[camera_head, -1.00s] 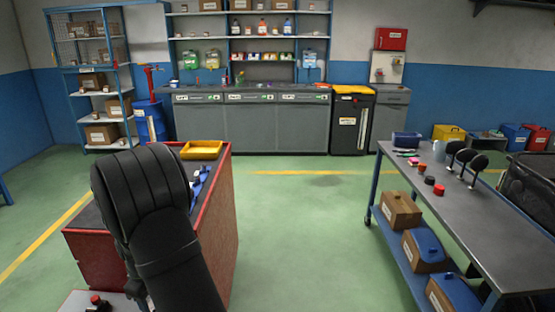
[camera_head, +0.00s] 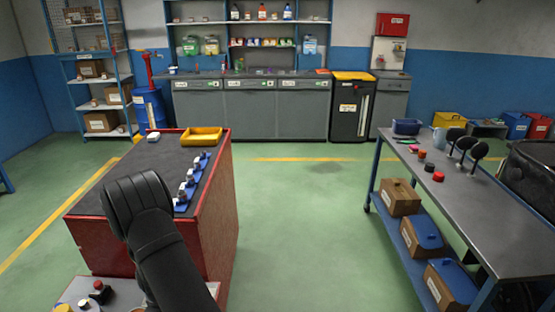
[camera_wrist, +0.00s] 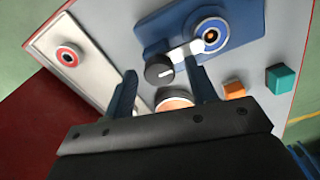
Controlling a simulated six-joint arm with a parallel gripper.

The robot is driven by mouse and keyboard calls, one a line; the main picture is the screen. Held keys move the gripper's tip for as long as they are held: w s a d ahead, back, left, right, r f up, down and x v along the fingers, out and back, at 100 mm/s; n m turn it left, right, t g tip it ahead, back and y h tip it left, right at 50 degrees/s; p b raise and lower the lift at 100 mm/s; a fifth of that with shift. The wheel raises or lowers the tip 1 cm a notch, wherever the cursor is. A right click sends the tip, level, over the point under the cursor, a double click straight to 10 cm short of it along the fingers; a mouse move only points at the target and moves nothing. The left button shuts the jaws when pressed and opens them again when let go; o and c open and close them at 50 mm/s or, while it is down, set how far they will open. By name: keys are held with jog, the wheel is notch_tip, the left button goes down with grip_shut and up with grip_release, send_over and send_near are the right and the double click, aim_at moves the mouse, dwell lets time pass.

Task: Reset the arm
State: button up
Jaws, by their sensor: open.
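My black arm (camera_head: 155,240) bends in front of the red cabinet in the head view, and its gripper end is not visible there. In the wrist view my gripper (camera_wrist: 162,70) is open, its two dark blue fingers apart. It hangs over a pale panel (camera_wrist: 110,18). A black knob (camera_wrist: 159,69) shows close to the fingertips, and a round orange-topped piece (camera_wrist: 174,103) shows between the fingers. I cannot tell whether the fingers touch anything. The gripper appears to hold nothing.
The red cabinet (camera_head: 222,195) carries a yellow tray (camera_head: 202,137) and blue fittings (camera_head: 182,207). The panel has a red button (camera_wrist: 68,56), a blue plate (camera_wrist: 242,22), an orange block (camera_wrist: 234,89) and a teal block (camera_wrist: 281,78). A grey workbench (camera_head: 455,200) stands right; green floor between is clear.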

jog(key=m, duration=0.4)
jog(key=shift+r, duration=0.2)
jog(key=m, duration=0.3)
jog(key=shift+m, duration=0.4)
jog(key=m, duration=0.3)
jog(key=shift+w+m, duration=0.1)
jog(key=shift+m, duration=2)
